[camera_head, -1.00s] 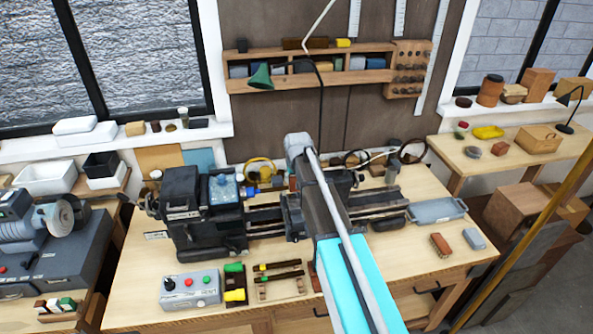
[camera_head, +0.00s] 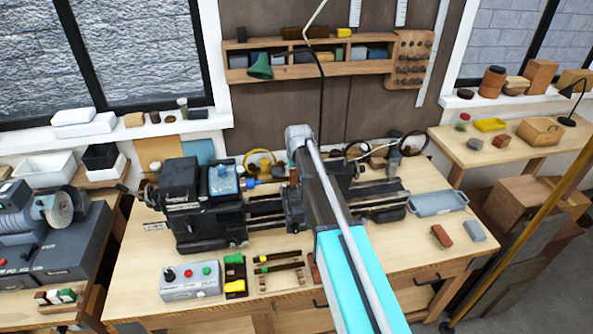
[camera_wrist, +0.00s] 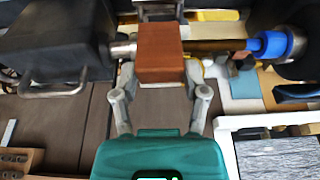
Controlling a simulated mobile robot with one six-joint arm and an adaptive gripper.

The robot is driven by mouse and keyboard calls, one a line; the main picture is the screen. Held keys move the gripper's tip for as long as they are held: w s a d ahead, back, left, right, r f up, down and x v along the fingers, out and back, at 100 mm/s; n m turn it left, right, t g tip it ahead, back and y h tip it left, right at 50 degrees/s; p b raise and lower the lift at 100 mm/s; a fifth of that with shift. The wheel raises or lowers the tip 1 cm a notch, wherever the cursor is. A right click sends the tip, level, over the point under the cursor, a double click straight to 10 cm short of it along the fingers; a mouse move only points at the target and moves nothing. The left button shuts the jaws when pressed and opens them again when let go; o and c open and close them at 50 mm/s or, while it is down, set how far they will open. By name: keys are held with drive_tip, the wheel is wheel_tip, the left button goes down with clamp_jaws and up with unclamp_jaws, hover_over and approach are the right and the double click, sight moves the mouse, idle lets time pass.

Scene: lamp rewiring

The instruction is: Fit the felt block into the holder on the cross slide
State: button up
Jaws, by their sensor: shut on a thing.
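My gripper (camera_wrist: 161,76) is shut on a reddish-brown block, which I take as the felt block (camera_wrist: 161,50). The block sits between the two grey fingertips in the wrist view, in front of a horizontal metal bar. In the head view my arm covers the gripper; a small reddish-brown patch shows just left of it. The lathe (camera_head: 180,205) stands on the wooden bench, with its carriage and cross slide (camera_head: 294,213) partly behind my arm. I cannot make out the holder, nor tell whether the block touches it.
A blue round part (camera_wrist: 272,45) is on the bar right of the block, close by. A dark housing (camera_wrist: 58,45) is on the left. A control box (camera_head: 190,281) stands at the bench front; a grey tray (camera_head: 438,202) and two small blocks lie to the right.

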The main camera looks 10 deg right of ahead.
sight(296, 183)
drive_tip(key=shift+f+b, duration=1.9)
drive_tip(key=shift+f, duration=0.2)
drive_tip(key=shift+f+b, duration=1.2)
idle(1.5)
drive_tip(key=o, duration=1.2)
drive_tip(key=shift+o, duration=0.2)
drive_tip(key=shift+s, duration=0.1)
